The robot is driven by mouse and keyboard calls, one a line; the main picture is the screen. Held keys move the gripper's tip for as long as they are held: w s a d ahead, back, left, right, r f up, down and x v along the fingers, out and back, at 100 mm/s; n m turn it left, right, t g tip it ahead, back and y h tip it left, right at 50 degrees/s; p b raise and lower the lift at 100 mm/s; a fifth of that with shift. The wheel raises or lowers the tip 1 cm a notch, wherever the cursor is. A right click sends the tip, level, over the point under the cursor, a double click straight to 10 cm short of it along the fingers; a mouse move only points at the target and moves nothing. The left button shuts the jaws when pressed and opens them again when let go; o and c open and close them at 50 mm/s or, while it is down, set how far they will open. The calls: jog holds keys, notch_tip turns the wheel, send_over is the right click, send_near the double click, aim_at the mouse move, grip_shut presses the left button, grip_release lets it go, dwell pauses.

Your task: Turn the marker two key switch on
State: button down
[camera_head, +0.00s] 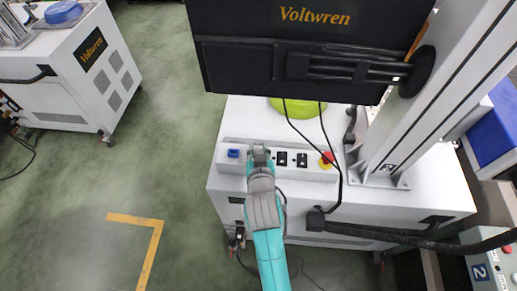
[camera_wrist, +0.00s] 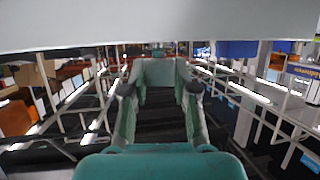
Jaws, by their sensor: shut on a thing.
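My gripper (camera_head: 259,153) is at the white control panel (camera_head: 252,171) on the front of the marker machine, between a blue square button (camera_head: 233,153) and a black switch (camera_head: 282,158). Its fingers are closed in on a small thing at the panel, which I take to be the key switch. The fingers hide the switch, so I cannot see its turn position. In the wrist view my gripper (camera_wrist: 159,88) points away from the camera, and the key is not visible there.
A second black switch (camera_head: 301,160) and a red emergency stop (camera_head: 327,160) on yellow lie to the right on the panel. A black monitor (camera_head: 235,65) hangs above, with black cables (camera_head: 338,165) looping down right of my gripper. Green floor (camera_head: 150,180) is open to the left.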

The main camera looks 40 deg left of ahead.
jog(key=shift+f, duration=0.1)
jog(key=c, duration=0.9)
grip_release()
jog(key=v, duration=1.2)
jog(key=shift+s+a, duration=0.1)
